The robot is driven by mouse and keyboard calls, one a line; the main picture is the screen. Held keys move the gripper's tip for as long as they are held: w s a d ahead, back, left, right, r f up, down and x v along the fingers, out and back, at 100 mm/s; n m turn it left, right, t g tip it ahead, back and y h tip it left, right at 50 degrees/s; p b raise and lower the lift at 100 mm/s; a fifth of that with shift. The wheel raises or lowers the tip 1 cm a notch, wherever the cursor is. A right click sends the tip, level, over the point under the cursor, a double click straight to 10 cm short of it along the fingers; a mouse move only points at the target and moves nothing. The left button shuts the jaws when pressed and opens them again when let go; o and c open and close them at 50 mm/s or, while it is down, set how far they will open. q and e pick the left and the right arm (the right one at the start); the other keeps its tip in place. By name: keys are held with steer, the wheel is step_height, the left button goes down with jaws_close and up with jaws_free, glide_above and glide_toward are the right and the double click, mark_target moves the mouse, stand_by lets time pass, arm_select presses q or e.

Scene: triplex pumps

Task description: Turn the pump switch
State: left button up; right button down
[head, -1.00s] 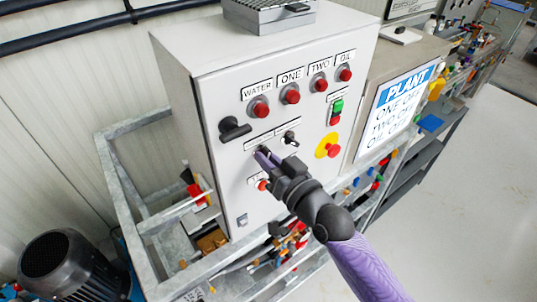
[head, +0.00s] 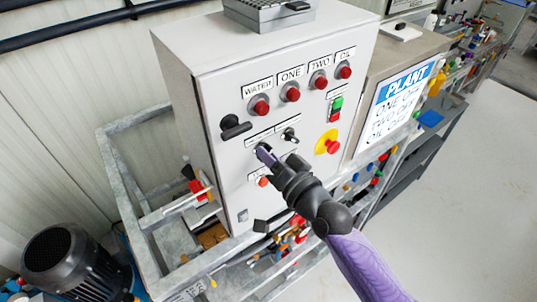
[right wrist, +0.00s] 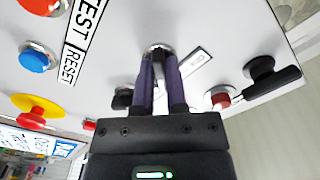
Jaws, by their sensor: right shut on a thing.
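The grey control box (head: 222,185) fills the middle of the head view. The pump switch is a small selector knob on its front, left of another black selector knob (head: 290,135); my fingers mostly hide it in the head view. My right gripper (head: 264,153) is at this switch, with its purple fingers pointing into the panel. In the right wrist view the two fingers (right wrist: 160,75) are close together on the switch, whose bright metal collar (right wrist: 158,49) shows at their tips. Which way the switch points is hidden. My left gripper is not in view.
A black rotary handle (head: 235,128) juts out at left of the switch. A yellow-and-red emergency stop (head: 328,142) is on the right, and a small red button (head: 263,181) is just below. Red lamps line the top. A metal frame (head: 150,225) surrounds the box.

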steer(key=c, duration=0.7)
jaws_free()
steer(key=shift+o, duration=0.2)
steer(key=b+v, duration=0.1)
steer(key=v, duration=0.9)
steer(key=shift+w+f, duration=0.1)
